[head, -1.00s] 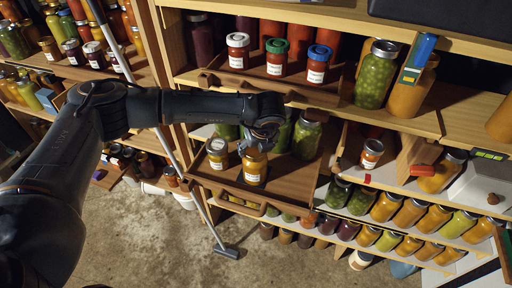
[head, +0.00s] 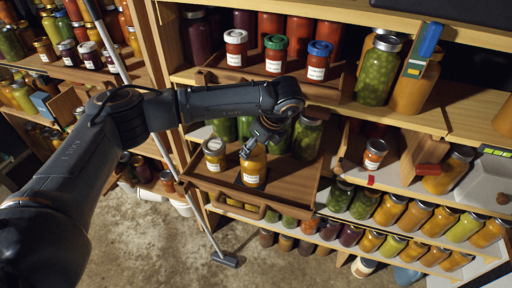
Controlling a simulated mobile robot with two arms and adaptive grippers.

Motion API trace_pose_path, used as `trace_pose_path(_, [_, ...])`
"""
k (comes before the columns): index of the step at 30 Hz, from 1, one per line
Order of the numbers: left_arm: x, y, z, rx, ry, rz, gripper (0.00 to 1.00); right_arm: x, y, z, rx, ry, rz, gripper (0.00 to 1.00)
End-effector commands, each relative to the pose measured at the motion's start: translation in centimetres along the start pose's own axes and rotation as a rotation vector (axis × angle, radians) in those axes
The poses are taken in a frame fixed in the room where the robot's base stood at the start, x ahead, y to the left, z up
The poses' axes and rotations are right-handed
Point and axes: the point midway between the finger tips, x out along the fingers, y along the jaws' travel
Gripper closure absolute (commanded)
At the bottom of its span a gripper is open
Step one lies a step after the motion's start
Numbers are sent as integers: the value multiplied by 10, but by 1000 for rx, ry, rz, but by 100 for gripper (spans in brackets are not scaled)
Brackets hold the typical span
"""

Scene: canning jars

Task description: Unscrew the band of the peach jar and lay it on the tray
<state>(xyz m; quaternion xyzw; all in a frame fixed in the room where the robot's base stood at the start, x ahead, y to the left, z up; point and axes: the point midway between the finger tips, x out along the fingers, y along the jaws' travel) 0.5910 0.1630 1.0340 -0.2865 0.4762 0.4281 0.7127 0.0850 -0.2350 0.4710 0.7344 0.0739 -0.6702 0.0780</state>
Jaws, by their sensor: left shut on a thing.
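The peach jar (head: 253,170), orange-yellow with a white label, stands upright in the lower wooden tray (head: 291,198). My left gripper (head: 250,149) is at the top of this jar, reaching down from the upper right. It is shut on the jar's band, which the fingers mostly hide. I cannot tell how far the band has turned, or whether it is loose from the jar. My right gripper is not in view.
A lidded jar (head: 215,154) stands close left of the peach jar, and green jars (head: 306,136) stand behind. The tray's front right is bare. Three labelled jars with white, green and blue lids stand on the shelf above. A small jar (head: 374,153) stands to the right.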

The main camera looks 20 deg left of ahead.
Motion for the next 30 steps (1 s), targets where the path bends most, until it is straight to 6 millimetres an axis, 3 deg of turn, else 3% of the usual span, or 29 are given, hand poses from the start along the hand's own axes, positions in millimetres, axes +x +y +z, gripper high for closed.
trace_pose_path(1, [6, -1, -4, -49, 3, 24, 73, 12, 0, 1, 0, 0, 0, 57])
trace_pose_path(6, [5, -3, -3, -250, 2, 107, 73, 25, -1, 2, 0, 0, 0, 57])
trace_pose_path(18, [3, -4, -1, -329, 2, 139, 73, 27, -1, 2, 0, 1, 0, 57])
trace_pose_path(25, [4, -7, 0, -605, 1, 256, 73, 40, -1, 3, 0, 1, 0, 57])
trace_pose_path(30, [3, -8, 1, -680, 2, 285, 73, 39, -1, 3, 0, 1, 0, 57])
